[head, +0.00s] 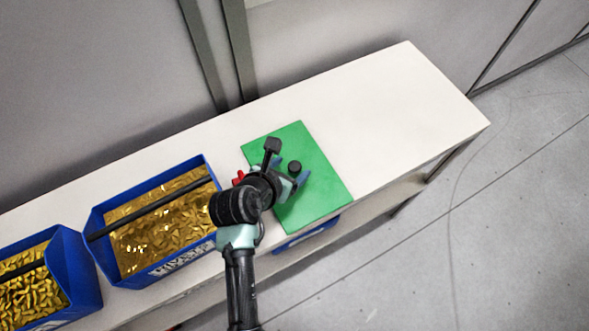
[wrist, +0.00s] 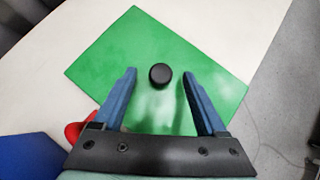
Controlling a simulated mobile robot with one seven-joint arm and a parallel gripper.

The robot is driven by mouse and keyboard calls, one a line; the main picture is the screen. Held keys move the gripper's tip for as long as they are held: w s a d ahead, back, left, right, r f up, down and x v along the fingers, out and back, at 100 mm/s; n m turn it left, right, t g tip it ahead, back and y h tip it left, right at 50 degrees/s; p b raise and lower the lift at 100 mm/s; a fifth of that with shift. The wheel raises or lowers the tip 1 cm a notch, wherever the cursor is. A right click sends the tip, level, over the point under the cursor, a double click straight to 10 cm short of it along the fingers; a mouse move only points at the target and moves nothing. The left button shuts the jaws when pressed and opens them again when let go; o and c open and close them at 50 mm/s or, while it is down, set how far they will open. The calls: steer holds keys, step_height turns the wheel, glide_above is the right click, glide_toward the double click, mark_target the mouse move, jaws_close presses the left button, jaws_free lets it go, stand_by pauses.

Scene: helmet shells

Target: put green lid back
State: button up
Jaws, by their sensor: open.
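The green lid (head: 322,186) is a flat, bright green panel at the right part of the white bench top. In the wrist view the lid (wrist: 130,50) fills the middle. Its round black knob (head: 294,166) stands near its centre and also shows in the wrist view (wrist: 160,74). My gripper (head: 291,174) is over the lid. Its two blue fingers (wrist: 159,76) are open, one on each side of the knob, with a gap on both sides. I cannot tell how high the fingertips are above the lid. My arm hides the lid's left part in the head view.
A blue bin (head: 97,222) of gold pieces, with a dark bar across it, stands left of the lid. Another blue bin (head: 84,272) is farther left. A blue edge (head: 305,236) shows below the lid's front side. The bench (head: 405,105) is clear to the right.

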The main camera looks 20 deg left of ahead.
mark_target(295, 166)
steer(key=shift+x, duration=1.55)
steer(key=shift+d, duration=0.1)
jaws_close()
